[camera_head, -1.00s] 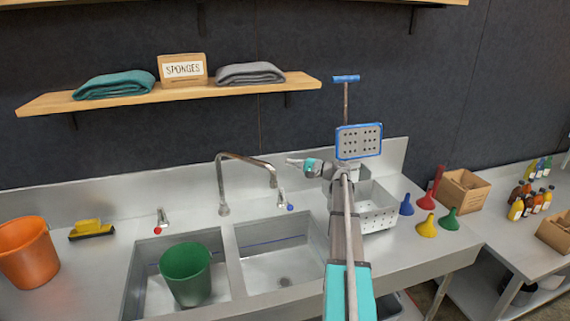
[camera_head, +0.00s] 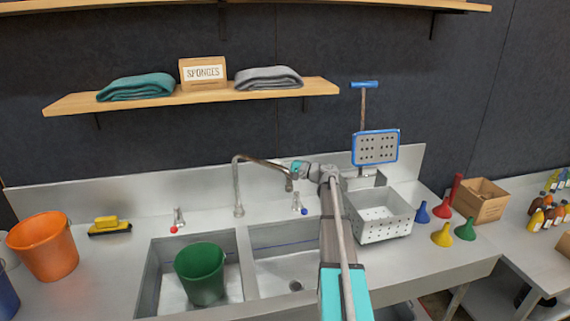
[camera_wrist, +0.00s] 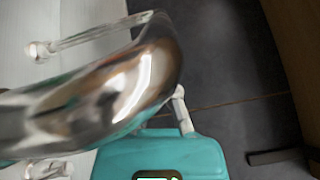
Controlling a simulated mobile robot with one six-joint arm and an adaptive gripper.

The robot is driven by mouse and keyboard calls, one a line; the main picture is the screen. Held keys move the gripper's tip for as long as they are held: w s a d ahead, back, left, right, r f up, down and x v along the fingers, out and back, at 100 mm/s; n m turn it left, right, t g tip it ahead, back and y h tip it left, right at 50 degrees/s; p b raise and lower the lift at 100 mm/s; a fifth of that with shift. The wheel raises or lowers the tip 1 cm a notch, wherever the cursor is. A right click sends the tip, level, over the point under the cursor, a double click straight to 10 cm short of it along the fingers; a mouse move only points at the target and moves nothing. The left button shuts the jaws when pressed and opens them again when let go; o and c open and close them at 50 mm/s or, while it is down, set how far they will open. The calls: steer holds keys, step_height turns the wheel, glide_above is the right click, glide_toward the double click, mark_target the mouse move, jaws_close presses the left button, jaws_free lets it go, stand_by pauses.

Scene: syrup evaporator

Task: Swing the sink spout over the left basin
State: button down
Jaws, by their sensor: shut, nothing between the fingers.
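The chrome sink spout (camera_head: 263,160) rises behind the sink and arches right, its outlet over the back of the right basin (camera_head: 275,272). The left basin (camera_head: 168,292) holds a green bucket (camera_head: 202,275). My gripper (camera_head: 292,170) is shut and empty at the spout's outer end, on its right side. Contact cannot be told, and the fingertips are partly hidden. In the wrist view, the shiny spout (camera_wrist: 125,90) fills the left and middle, very close, in front of a teal part of my gripper (camera_wrist: 165,158).
Red-marked (camera_head: 177,220) and blue-marked (camera_head: 300,203) taps flank the spout base. A perforated white basket (camera_head: 378,220) and several funnels (camera_head: 442,234) stand right. An orange bucket (camera_head: 45,247) and yellow brush (camera_head: 108,225) stand left. A shelf (camera_head: 215,96) hangs above.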

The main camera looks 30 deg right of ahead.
steer(key=shift+s+a, duration=0.1)
steer(key=shift+a, duration=0.15)
steer(key=shift+s, duration=0.2)
stand_by(0.3)
